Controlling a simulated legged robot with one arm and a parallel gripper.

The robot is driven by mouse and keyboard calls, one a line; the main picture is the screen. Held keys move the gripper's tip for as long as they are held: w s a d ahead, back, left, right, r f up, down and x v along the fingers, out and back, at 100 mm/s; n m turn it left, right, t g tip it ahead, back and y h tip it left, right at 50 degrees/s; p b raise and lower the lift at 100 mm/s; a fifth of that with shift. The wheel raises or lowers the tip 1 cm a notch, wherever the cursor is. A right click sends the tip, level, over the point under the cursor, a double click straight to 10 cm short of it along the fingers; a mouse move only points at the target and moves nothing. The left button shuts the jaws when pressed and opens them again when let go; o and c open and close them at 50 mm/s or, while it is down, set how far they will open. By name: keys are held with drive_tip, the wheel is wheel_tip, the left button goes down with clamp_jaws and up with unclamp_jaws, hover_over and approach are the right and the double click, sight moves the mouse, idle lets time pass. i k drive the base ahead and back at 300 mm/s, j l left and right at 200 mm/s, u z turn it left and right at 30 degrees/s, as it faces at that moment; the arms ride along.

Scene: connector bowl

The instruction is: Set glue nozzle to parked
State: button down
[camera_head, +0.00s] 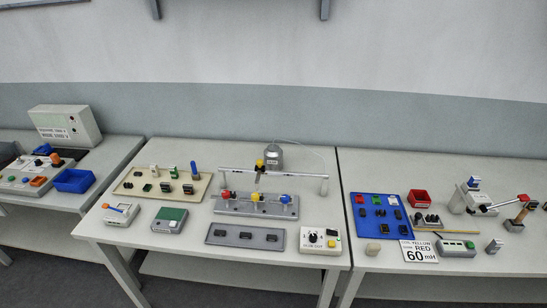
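A small dark carriage with a yellow top (260,165) sits on a pale raised rail (295,175) on the middle table. It looks like the glue nozzle, but no readable label confirms this. A grey canister (273,155) with a thin hose stands behind the rail. A control box (320,240) with a black dial and a yellow button is at the table's front right; its lettering is too small to read surely. My gripper is not in view.
A beige board (133,190) with small parts, a green-topped box (170,219) and a grey tray (223,237) share the middle table (210,268). The right table holds a blue board (368,229), a red bin (420,198) and a "60 mH" sign (419,252). A blue bin (73,181) is left.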

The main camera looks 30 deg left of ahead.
sight(259, 168)
drive_tip(key=j+u, duration=0.2)
drive_tip(key=u, duration=1.25)
